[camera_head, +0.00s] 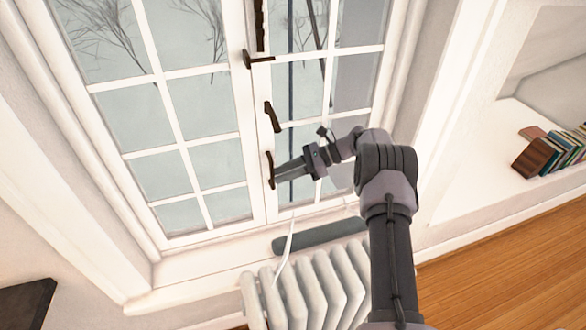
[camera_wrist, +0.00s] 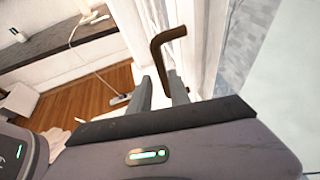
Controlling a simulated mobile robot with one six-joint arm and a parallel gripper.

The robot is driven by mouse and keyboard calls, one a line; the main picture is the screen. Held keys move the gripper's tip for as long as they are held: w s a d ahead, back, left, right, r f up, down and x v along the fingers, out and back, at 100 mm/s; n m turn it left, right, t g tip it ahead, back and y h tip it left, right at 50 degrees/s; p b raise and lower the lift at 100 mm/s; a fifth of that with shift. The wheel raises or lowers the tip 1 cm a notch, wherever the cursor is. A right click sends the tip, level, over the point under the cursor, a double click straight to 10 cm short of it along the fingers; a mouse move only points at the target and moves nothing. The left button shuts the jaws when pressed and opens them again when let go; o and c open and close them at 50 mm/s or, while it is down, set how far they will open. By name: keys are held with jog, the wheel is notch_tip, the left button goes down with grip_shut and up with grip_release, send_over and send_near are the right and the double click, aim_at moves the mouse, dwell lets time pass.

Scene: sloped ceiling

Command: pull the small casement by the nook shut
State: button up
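The window has a wide left casement (camera_head: 170,115) and a narrower right casement (camera_head: 318,120) on the nook side, both white with small panes. I cannot tell clearly how far the right casement stands ajar. A dark brown lever handle (camera_head: 270,170) is low on the middle frame. My gripper (camera_head: 281,173) reaches in from the right, with its tips at this handle. In the wrist view, a bent brown handle (camera_wrist: 163,48) runs down toward the space between the fingers of my gripper (camera_wrist: 162,88). The fingers stand apart, and their contact with the handle is unclear.
A white radiator (camera_head: 310,285) stands under the window, with a dark grey roll-like thing (camera_head: 318,234) above it. A white nook (camera_head: 500,165) with several books (camera_head: 550,152) is at right. Wooden floor (camera_head: 510,275) is clear at lower right.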

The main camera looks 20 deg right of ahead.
jog(key=p+v, duration=0.1)
jog(key=v, duration=1)
jog(key=shift+d+p, duration=0.15)
jog(key=shift+p, duration=0.25)
